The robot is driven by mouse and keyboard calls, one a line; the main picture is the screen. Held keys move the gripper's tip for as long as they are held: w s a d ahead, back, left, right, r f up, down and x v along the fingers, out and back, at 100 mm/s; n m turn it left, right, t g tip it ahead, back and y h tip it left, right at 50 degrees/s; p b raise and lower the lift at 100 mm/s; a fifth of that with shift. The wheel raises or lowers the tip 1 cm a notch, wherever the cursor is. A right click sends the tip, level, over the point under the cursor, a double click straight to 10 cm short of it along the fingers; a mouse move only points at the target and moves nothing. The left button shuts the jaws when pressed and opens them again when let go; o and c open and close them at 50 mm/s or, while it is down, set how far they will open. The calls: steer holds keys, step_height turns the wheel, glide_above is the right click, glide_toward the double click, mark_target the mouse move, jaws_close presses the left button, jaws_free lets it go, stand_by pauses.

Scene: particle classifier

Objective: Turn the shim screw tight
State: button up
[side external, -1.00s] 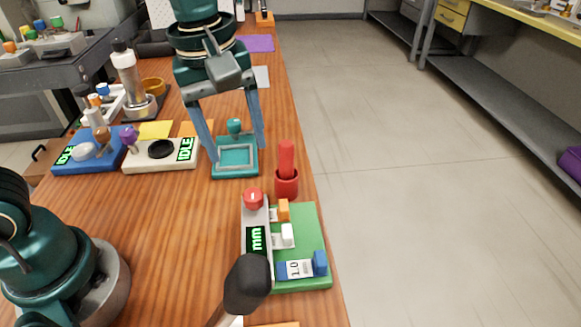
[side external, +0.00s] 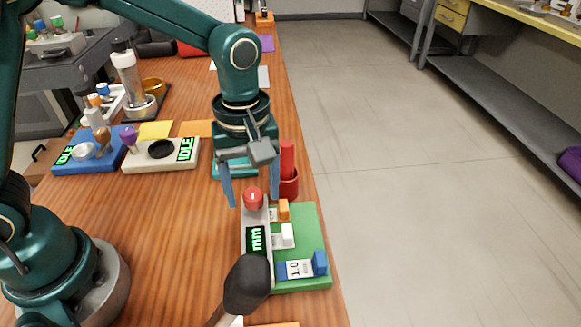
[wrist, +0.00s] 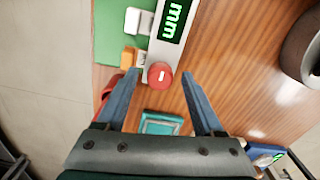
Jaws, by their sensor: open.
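The shim screw appears as a red round knob (side external: 253,198) with a white mark on top, at the far end of the grey bar with the green "mm" display (side external: 257,239). The bar lies along a green base (side external: 311,232). My gripper (side external: 252,204) is open, its two blue fingers pointing down, one to each side of the knob in the side view. In the wrist view the red knob (wrist: 160,75) sits between and slightly beyond the fingertips (wrist: 160,73). I see no contact; the exact fingertip height over the knob is unclear.
A red holder with a red handle (side external: 288,175) stands close beside my right finger. Orange, white and blue (side external: 320,262) blocks are on the green base. A teal tray (wrist: 161,124) is behind. A black-headed tool (side external: 247,284) is in front. White (side external: 160,155) and blue IDLE devices stand left.

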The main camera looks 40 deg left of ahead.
jaws_close()
steer(key=shift+m, duration=0.4)
steer(key=m, duration=1.7)
stand_by(0.6)
jaws_free()
